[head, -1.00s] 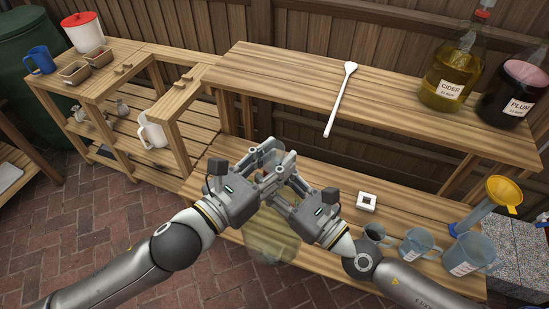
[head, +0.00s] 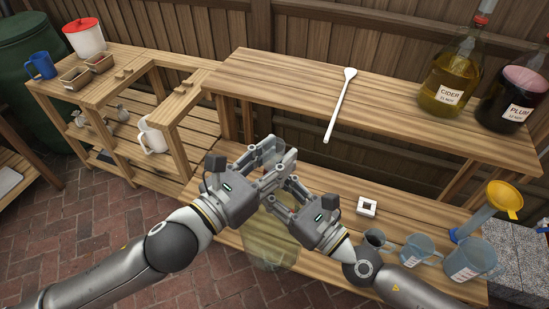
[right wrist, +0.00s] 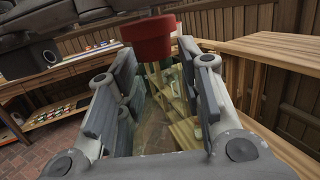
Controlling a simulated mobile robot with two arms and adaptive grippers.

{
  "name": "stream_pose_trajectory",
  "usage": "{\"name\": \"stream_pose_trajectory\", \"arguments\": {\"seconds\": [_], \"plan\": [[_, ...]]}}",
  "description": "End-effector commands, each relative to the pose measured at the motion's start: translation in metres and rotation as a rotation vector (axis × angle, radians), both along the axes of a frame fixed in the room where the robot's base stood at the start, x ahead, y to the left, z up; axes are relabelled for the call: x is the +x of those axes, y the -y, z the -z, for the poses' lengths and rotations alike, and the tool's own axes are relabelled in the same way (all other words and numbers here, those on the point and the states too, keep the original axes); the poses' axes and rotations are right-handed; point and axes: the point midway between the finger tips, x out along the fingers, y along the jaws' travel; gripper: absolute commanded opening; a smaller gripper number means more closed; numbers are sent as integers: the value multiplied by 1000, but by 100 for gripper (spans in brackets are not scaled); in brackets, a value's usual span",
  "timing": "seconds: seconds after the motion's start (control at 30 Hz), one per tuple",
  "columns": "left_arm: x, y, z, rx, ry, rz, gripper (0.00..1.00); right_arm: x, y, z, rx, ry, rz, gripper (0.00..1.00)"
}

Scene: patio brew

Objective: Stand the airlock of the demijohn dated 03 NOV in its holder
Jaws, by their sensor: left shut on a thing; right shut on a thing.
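A pale, see-through demijohn (head: 270,243) stands on the lower bench, partly hidden behind my arms. No date shows on it. My left gripper (head: 271,172) is shut above its neck, apparently on the airlock, which my fingers hide in the head view. My right gripper (head: 284,192) is shut just below, apparently on the demijohn's neck. In the right wrist view, its fingers flank clear glass, with a red bung (right wrist: 148,38) above them. A small white square block with a hole, seemingly the holder (head: 366,206), sits on the bench to the right.
Grey cups and jugs (head: 472,262) and a yellow funnel (head: 505,197) stand at the bench's right. The upper shelf holds a white spoon (head: 340,105), a CIDER demijohn (head: 450,80) and a PLUM demijohn (head: 512,95). Bench around the white block is clear.

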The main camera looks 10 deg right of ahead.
Motion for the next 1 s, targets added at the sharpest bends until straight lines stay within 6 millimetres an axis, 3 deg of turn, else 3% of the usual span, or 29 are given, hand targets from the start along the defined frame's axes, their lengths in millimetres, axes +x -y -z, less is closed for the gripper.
{"name": "stream_pose_trajectory", "arguments": {"seconds": [0.2, 0.53, 0.83, 1.0], "plan": [[0, 0, -3, -1, 2, 1, 6, 1, 0, -5, 5, 9, 2, 0], [0, 0, -39, 0, 4, 1, 6, 1, 0, -5, 5, 9, 2, 0], [1, -1, -40, 0, 0, -4, 6, 1, 1, -7, 9, 12, 6, 0], [7, -13, -37, -1, -3, -62, 6, -3, 9, -6, 15, 13, 52, 0]]}}
